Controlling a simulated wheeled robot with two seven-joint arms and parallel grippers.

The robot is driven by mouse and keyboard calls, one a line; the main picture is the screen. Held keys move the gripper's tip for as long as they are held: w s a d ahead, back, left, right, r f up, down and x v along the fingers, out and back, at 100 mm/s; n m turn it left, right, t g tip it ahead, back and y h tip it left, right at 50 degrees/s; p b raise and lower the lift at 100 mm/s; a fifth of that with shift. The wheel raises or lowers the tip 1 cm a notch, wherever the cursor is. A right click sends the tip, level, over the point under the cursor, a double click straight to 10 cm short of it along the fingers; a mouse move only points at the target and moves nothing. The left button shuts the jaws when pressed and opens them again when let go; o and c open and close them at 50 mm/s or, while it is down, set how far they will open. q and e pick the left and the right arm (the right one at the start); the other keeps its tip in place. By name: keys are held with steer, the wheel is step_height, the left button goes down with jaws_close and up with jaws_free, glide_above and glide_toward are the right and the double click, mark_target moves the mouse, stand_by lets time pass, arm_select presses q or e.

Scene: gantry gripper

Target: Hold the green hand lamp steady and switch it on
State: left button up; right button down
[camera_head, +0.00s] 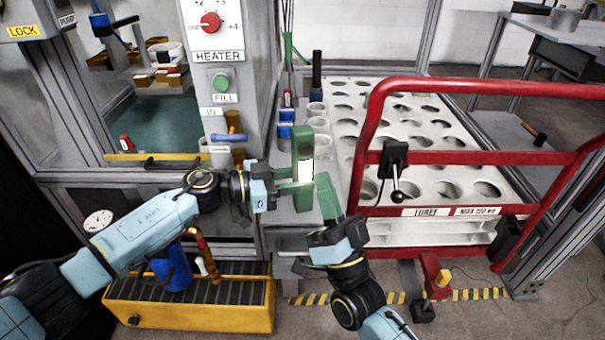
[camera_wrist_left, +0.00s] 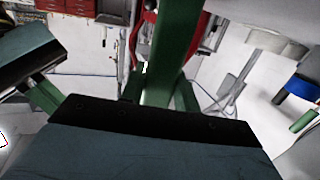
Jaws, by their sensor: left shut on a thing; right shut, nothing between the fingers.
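The green hand lamp (camera_head: 302,138) stands upright in the middle of the head view, with a bright white panel on its side. My left gripper (camera_head: 297,180) comes in from the left and is shut on the lamp's body. In the left wrist view the lamp is a green bar (camera_wrist_left: 168,55) between the fingers of my left gripper (camera_wrist_left: 160,92). My right gripper (camera_head: 326,196) is shut and empty, its green fingertips close beside the lamp's lower right side. I cannot tell whether they touch it. My right gripper also shows at the left of the left wrist view (camera_wrist_left: 38,88).
A red gate frame (camera_head: 470,157) with a black lever stands to the right, before a white rack (camera_head: 440,150) with round holes. A grey heater panel (camera_head: 222,110) stands behind my left gripper. A yellow grated tray (camera_head: 195,318) lies low at the front left.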

arm_select(q)
steer(key=o, duration=0.9)
steer(key=shift+o, duration=0.2)
steer(key=shift+a, duration=0.15)
